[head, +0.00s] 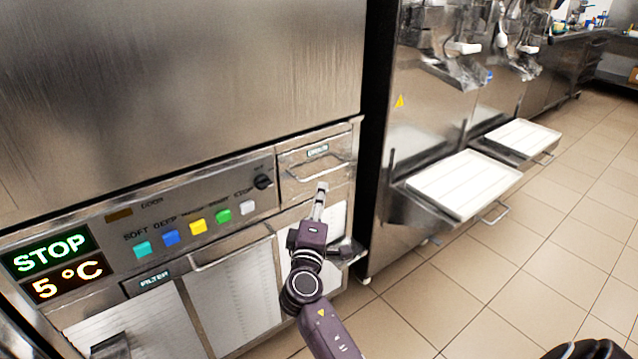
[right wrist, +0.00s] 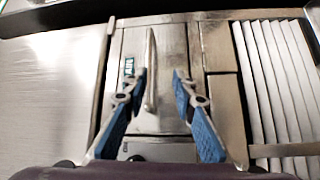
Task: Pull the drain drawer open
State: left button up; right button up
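The drain drawer (head: 300,158) is a small steel drawer front with a lit label, set at the right end of the control panel. It looks flush with the machine front. Its bar handle (head: 300,177) sticks out below the label. My right gripper (head: 321,190) is close in front of the drawer, at the handle's right part. In the right wrist view the drawer front (right wrist: 170,45) fills the middle, and the handle (right wrist: 151,75) stands between the spread blue fingertips of the right gripper (right wrist: 160,78), nearer the left one. I see no clear contact.
Left of the drawer are a black knob (head: 262,182), coloured buttons (head: 197,226) and a lit STOP display (head: 50,252). A white louvred panel (head: 335,222) lies below. Another machine with a white tray (head: 463,184) stands right. The tiled floor (head: 510,290) in front is clear.

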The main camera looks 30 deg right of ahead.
aim_at(326, 173)
jog(key=shift+h, duration=0.3)
jog(key=x, duration=0.2)
jog(key=r+x, duration=0.1)
jog(key=x, duration=0.5)
jog(key=shift+s+d+r, duration=0.1)
jog(key=shift+s+r, duration=0.05)
jog(key=shift+r, duration=0.2)
jog(key=shift+c, duration=0.4)
grip_shut()
jog(key=shift+f, duration=0.1)
